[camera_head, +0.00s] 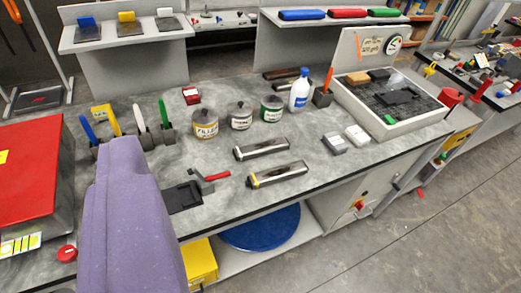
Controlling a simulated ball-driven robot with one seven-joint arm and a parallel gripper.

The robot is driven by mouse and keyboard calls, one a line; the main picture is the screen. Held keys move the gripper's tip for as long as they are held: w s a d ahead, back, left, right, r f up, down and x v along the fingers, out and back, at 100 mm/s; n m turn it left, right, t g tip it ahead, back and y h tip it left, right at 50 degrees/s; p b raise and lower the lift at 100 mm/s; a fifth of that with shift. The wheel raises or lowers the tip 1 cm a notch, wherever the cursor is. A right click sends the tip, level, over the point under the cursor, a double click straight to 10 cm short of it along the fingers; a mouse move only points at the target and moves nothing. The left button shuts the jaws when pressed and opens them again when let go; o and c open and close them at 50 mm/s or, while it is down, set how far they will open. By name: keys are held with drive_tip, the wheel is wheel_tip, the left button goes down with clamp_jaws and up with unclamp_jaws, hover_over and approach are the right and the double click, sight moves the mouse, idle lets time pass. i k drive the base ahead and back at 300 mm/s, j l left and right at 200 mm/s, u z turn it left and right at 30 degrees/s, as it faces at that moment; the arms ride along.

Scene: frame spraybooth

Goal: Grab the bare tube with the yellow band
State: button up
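The bare tube with the yellow band (280,174) is a shiny silver tube lying on the grey bench top, near its front edge. Its yellow band is at the left end, and its right end points slightly up the picture. A second silver tube (262,149) lies just behind it, nearly parallel, with dark ends and no yellow band that I can see. The two tubes are apart. No gripper fingers show in this view, so I cannot see whether the gripper is open or shut.
A red-handled clamp (212,177) lies close to the left of the banded tube. Labelled cans (205,125) and a white bottle (299,91) stand behind. White blocks (357,135) and a tray (437,112) are to the right. Bench between is clear.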

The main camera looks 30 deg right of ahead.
sight(259, 180)
drive_tip(key=i+l, duration=0.55)
drive_tip(key=i, duration=0.15)
drive_tip(key=i+l, duration=0.6)
drive_tip(key=i+l+z, duration=0.05)
